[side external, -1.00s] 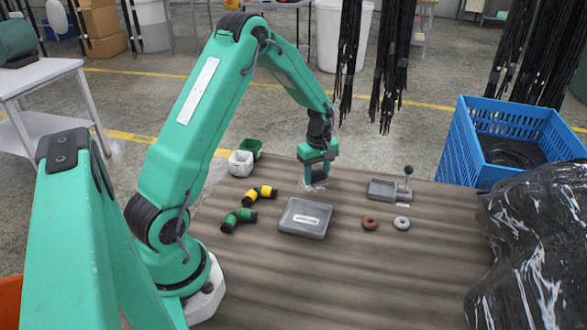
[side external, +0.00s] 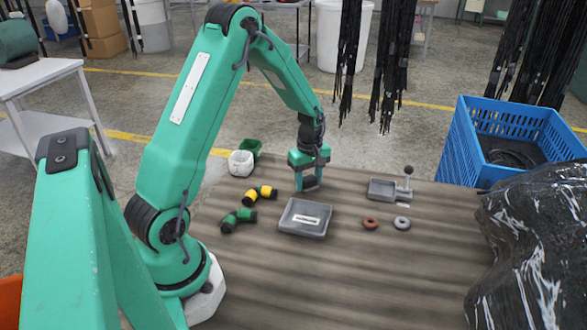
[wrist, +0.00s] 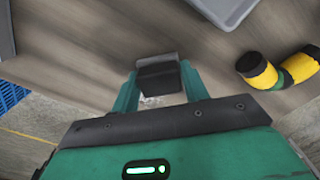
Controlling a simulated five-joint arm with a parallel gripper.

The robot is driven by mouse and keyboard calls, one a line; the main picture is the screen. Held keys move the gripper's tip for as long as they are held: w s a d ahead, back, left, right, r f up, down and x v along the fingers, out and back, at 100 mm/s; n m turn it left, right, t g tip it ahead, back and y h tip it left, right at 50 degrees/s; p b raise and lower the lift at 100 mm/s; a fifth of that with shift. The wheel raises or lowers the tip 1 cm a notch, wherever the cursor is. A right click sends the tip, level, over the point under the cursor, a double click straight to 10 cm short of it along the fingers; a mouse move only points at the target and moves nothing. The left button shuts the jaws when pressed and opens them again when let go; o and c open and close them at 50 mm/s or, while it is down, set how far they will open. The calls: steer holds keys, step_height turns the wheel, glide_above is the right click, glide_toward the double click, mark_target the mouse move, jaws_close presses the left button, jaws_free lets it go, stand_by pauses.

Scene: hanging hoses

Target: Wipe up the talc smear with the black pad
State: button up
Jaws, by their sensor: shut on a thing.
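My gripper (side external: 309,177) is shut on the black pad (side external: 310,184), low over the far part of the brown table behind the grey tray. In the wrist view, my gripper's green fingers (wrist: 160,80) hold the dark pad (wrist: 160,77) between them. I cannot tell for sure whether the pad touches the table.
The grey tray (side external: 286,226) with a white label stands in front of my gripper. Yellow-black (side external: 262,192) and green-black (side external: 238,219) hose elbows lie left. A grey lever tray (side external: 382,190) and two rings (side external: 371,223) are right.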

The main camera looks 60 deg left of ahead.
steer(key=shift+w+a, duration=2.75)
steer(key=shift+a, duration=0.05)
steer(key=shift+s+d, duration=3.55)
steer(key=shift+r, duration=4.1)
steer(key=shift+w, duration=0.1)
